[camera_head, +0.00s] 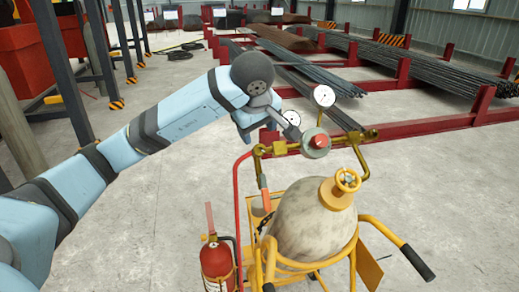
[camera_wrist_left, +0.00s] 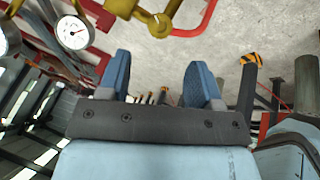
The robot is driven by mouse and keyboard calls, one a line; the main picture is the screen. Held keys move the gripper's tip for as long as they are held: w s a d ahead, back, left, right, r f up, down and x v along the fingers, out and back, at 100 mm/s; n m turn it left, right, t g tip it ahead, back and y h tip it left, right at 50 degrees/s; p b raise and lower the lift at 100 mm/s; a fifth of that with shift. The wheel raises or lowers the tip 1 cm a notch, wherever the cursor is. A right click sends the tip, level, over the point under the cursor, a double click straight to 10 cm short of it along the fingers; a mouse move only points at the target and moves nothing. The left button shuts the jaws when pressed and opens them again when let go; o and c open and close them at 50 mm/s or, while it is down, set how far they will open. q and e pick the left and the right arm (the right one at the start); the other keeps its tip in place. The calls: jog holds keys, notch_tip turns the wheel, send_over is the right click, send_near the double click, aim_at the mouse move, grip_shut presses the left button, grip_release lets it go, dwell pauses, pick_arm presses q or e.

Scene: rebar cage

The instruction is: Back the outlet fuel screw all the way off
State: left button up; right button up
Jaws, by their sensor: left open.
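A brass regulator (camera_head: 280,148) with a round grey body and a red knob (camera_head: 320,141) is mounted above a yellow cylinder trolley. I cannot tell for sure which part is the outlet fuel screw. My left gripper (camera_head: 284,124) is just left of the regulator in the head view, partly covering a white gauge. In the left wrist view the left gripper (camera_wrist_left: 161,82) has its two blue fingers apart with nothing between them. Brass fittings (camera_wrist_left: 150,18) and a gauge (camera_wrist_left: 73,32) show beyond the fingertips. My right gripper is not in view.
A red hose (camera_head: 236,185) loops down on the left, beside a fire extinguisher (camera_head: 216,262). Red racks with rebar (camera_head: 420,72) are behind. Concrete floor is clear to the right.

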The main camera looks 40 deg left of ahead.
aim_at(259, 149)
pick_arm(q)
jog(key=p+x, duration=0.1)
jog(key=x, duration=0.6)
jog(key=shift+f+p, duration=0.2)
jog(key=shift+p, duration=0.1)
jog(key=shift+w+a+f, duration=0.1)
jog(key=shift+w+f, duration=0.2)
jog(key=shift+f, duration=0.15)
jog(key=c, duration=0.9)
